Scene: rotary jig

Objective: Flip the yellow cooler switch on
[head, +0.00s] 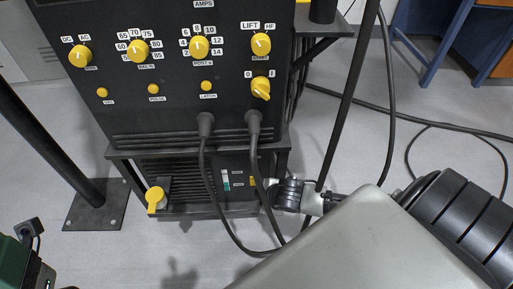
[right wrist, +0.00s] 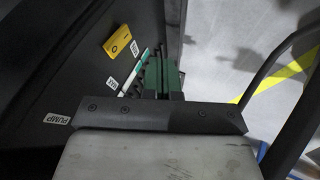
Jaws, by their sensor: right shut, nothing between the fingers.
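The yellow cooler switch (right wrist: 118,42) is a small rocker on the dark panel, upper left of centre in the right wrist view. A dark mark shows on its face, but I cannot tell its setting. In the head view a sliver of the yellow switch (head: 252,183) shows low on the unit, partly hidden by a cable. My right gripper (right wrist: 163,76) is shut and empty, its green-padded fingers to the right of the switch and apart from it in the picture. In the head view the gripper (head: 270,183) is close to the panel, partly hidden behind the cable. My left gripper is not in view.
Two thick cables (head: 254,150) hang from the upper machine in front of the cooler. A yellow cap (head: 155,198) sticks out at the cooler's left. A green-and-white level strip (head: 226,180) is beside the switch. A dark post (head: 350,95) stands at right.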

